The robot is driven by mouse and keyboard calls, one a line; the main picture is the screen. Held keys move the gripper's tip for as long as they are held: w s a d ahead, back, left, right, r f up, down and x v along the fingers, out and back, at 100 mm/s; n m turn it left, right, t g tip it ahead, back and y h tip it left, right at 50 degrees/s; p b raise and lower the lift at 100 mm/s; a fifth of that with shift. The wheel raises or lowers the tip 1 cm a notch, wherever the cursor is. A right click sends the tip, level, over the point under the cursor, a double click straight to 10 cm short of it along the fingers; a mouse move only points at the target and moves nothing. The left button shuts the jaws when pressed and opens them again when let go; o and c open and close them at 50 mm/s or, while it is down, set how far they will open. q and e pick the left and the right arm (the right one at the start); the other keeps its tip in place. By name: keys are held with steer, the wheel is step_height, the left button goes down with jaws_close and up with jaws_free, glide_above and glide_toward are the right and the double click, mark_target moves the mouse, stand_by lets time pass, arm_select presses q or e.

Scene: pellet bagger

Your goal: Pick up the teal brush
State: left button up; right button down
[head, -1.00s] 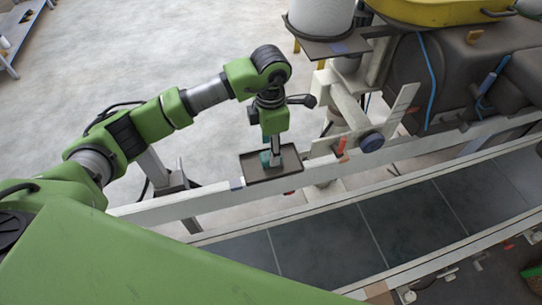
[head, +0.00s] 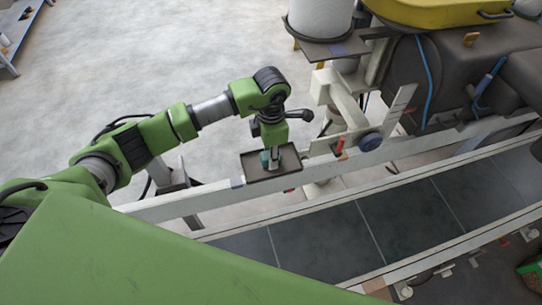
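The teal brush (head: 265,159) is a small teal shape on a dark tray (head: 287,171) fixed beside the conveyor rail. My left gripper (head: 273,160) points down over the tray, right at the brush, and partly hides it. The fingers are small and overlap the brush, so I cannot tell whether they are closed on it. My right gripper is not in view.
The conveyor (head: 320,232) with dark belt plates runs along below the tray, with a pale rail (head: 190,203) between. A pale bracket with a dark knob (head: 370,142) stands close to the tray's right. Open concrete floor (head: 150,60) lies behind.

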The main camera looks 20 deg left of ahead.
arm_select(q)
steer(key=shift+w+r+b, duration=0.1)
steer(key=shift+r+b, duration=0.15)
steer(key=shift+b, duration=0.05)
step_height(320, 180, up, 2)
steer(key=shift+r+b, duration=0.1)
steer(key=shift+b, duration=0.85)
steer(key=s+d+r+b, duration=0.4)
steer(key=d+r, duration=0.6)
steer(key=d, duration=0.3)
steer(key=shift+d+r+b, duration=0.15)
steer(key=shift+d+b, duration=0.1)
steer(key=shift+b, duration=0.1)
steer(key=shift+o, duration=0.7)
